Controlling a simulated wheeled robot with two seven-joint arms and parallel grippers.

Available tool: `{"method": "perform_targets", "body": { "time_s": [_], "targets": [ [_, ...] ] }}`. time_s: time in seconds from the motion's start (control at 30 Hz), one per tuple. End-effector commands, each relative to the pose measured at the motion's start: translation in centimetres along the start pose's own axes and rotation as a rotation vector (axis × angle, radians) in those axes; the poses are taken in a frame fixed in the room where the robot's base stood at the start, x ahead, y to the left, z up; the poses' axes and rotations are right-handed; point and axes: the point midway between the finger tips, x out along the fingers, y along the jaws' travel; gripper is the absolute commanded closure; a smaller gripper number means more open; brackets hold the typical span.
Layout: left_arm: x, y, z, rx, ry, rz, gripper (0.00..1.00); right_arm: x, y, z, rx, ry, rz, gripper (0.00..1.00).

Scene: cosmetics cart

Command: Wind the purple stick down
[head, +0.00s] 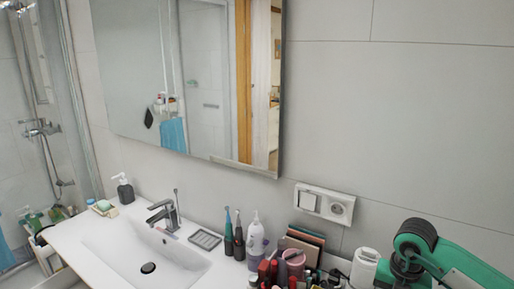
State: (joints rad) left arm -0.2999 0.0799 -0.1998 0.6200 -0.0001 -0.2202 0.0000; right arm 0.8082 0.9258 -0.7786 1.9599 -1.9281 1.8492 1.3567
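I cannot pick out a purple stick for certain. A crowded group of cosmetics (280,270) stands at the bottom edge, right of the sink, cut off by the frame. It holds dark and red-capped items and a mauve cup-like container (294,261). A green and black link of my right arm comes in at the lower right. Neither gripper is in view.
A white sink (150,250) with a chrome tap (164,214) is at the lower left. Two electric toothbrushes (234,238), a white bottle (255,237) and a white jar (364,268) stand near the wall. A mirror (200,80) and socket (324,203) are on the wall.

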Motion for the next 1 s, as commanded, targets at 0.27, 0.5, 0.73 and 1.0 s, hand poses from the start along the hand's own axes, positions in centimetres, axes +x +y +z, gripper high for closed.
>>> {"method": "perform_targets", "body": {
  "time_s": [0.27,0.5,0.73,1.0],
  "targets": [
    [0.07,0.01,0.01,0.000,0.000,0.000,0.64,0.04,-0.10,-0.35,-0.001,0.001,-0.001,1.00],
    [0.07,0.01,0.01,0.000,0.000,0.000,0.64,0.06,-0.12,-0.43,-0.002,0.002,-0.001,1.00],
    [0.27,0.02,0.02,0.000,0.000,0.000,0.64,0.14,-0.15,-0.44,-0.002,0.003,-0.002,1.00],
    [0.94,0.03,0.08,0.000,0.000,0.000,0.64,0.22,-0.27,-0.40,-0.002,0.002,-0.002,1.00]
  ]
}}
